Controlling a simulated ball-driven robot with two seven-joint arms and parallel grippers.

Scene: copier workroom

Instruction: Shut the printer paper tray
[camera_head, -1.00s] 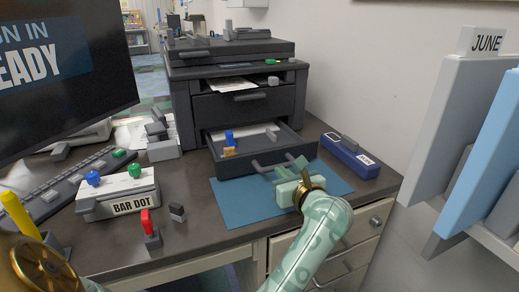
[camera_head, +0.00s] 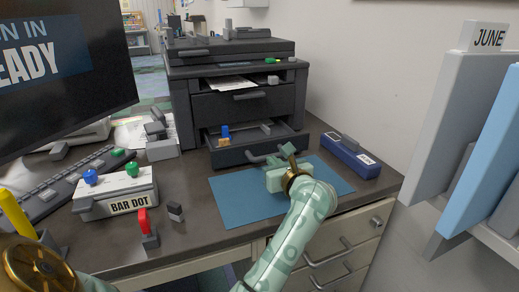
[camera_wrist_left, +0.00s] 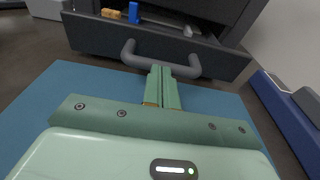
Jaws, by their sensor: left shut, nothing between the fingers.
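The dark grey printer (camera_head: 240,72) stands at the back of the desk. Its lower paper tray (camera_head: 230,156) sticks partly out, with a blue and an orange item inside. The tray's bar handle (camera_head: 258,158) faces me; it also shows in the left wrist view (camera_wrist_left: 190,66). My left gripper (camera_head: 284,152) is shut and empty, its fingertips at the middle of the handle; they also show in the left wrist view (camera_wrist_left: 163,72). I cannot tell whether they touch the handle. The upper drawer (camera_head: 220,105) is flush. My right gripper is not in view.
A blue mat (camera_head: 240,203) lies below my gripper, with a navy hole punch-like box (camera_head: 350,157) to its right. A white BAR DOT box (camera_head: 115,192), keyboard (camera_head: 70,190) and red-topped item (camera_head: 149,228) are at the left. Wall files (camera_head: 460,130) stand at the right.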

